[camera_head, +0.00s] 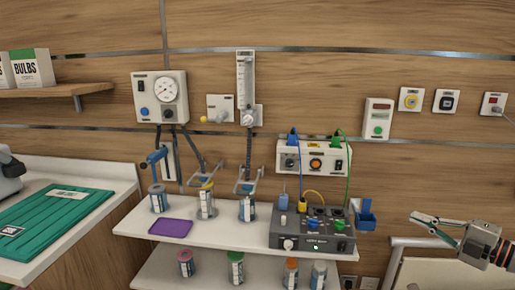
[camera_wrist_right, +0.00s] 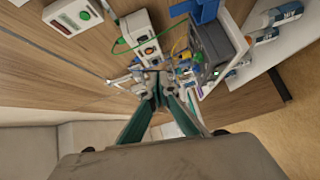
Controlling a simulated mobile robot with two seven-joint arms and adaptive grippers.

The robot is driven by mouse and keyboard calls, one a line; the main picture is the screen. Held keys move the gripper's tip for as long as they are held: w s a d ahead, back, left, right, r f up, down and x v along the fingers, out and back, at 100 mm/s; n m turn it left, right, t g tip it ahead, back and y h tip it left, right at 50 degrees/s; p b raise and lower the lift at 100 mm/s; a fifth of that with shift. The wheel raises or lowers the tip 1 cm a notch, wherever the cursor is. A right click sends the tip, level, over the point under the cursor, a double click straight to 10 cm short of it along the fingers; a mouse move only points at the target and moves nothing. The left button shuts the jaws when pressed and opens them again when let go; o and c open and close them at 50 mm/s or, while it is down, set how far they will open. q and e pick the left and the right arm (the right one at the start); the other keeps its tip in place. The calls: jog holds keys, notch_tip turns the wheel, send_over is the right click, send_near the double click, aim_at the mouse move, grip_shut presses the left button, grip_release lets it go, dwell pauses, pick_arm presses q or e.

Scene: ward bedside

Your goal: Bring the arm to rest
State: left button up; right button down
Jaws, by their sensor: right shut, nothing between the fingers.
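My right gripper (camera_head: 416,219) comes in from the right edge of the head view, pointing left. It is raised in front of the wooden wall, to the right of the shelf and apart from everything there. Its fingers are closed together and hold nothing. In the right wrist view the green-sided fingers (camera_wrist_right: 161,92) meet at the tips, with the shelf equipment beyond them. My left gripper does not show.
A white shelf (camera_head: 130,222) carries several jars, a purple tray (camera_head: 170,228) and a grey control box (camera_head: 312,228) with cables. A green board (camera_head: 62,213) lies on the left counter. A pale panel with a rail (camera_head: 440,272) is below my right gripper.

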jog(key=s+a+f+m+h, duration=0.2)
jog(key=s+a+f+m, duration=0.4)
jog(key=f, duration=0.4)
jog(key=s+a+f+m+h, duration=0.35)
jog(key=a+f, duration=0.35)
jog(key=f, duration=0.4)
jog(key=s+a+f+m+h, duration=0.2)
jog(key=s+a+f+m, duration=0.4)
jog(key=f, duration=0.4)
jog(key=s+a+f+m+g+y, duration=0.1)
jog(key=s+a+f+m+g, duration=0.2)
jog(key=s+a+f, duration=0.3)
jog(key=s+a+g, duration=0.1)
jog(key=s+a, duration=0.2)
jog(key=a, duration=0.1)
jog(key=shift+a+f, duration=0.4)
jog(key=c, duration=2.8)
grip_release()
